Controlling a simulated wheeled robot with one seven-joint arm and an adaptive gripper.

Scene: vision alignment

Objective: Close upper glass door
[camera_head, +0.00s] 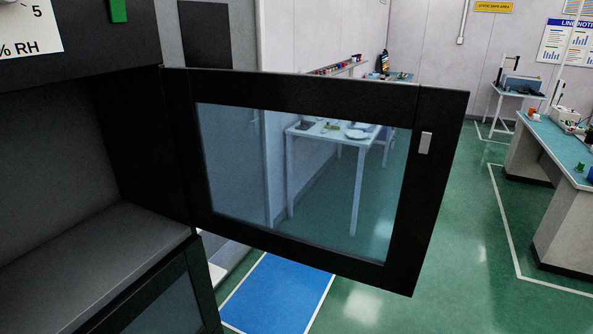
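The upper glass door (431,180) has a black frame around a clear bluish pane (300,180). It stands wide open, hinged along its left edge on the black cabinet (130,125). A small light-grey handle (425,143) sits on the right part of its frame. The cabinet's upper compartment is open at the left, with a bare grey shelf (90,255). A lower glass door (165,305) shows below it at the bottom left and looks shut. My gripper is not in view.
A blue floor mat area (278,293) with white edges lies below the open door. A white table (345,133) shows through the pane. Workbenches (560,150) stand at the right. Green floor (465,265) is clear to the right of the door.

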